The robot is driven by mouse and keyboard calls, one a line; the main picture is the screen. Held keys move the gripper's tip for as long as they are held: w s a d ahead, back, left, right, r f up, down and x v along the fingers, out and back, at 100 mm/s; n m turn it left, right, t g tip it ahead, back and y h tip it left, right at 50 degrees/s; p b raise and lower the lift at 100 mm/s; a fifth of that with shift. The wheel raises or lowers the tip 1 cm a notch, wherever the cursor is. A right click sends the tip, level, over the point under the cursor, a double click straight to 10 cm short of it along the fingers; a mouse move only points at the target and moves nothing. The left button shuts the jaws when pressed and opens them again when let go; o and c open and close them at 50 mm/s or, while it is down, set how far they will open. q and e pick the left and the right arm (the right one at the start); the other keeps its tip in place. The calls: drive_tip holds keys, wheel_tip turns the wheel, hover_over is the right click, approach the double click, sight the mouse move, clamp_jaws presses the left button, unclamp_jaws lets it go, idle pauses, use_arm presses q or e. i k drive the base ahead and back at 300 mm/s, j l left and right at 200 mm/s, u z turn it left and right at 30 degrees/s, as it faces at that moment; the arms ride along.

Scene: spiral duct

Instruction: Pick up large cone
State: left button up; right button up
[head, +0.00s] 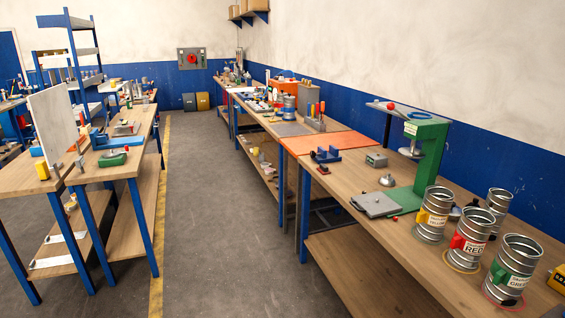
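No object that I can clearly identify as a large cone shows in the head view. A small grey domed part (387,181) lies on the right workbench (335,193), left of the green press, but I cannot tell if it is a cone. Several ribbed metal duct cylinders stand upright at the near right of this bench. They include one with a yellow label (432,214), one with a red label (469,240), one with a green label (513,269) and one behind them (498,205). Neither of my grippers is in view.
A green press (430,160) and a grey plate (376,204) sit on the right bench. A blue fixture (325,155) and an orange mat (328,142) lie farther back. The grey aisle floor (215,215) is clear, with another workbench (135,150) on its left.

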sight(387, 181)
drive_tip(key=i+u, duration=0.45)
drive_tip(key=i, duration=1.85)
drive_tip(key=i+j+z, duration=0.15)
drive_tip(key=i+z, duration=0.3)
drive_tip(key=i, duration=0.2)
drive_tip(key=i+j+z, duration=0.45)
drive_tip(key=i, duration=0.2)
drive_tip(key=i+j+z, duration=0.5)
drive_tip(key=i+l, duration=0.05)
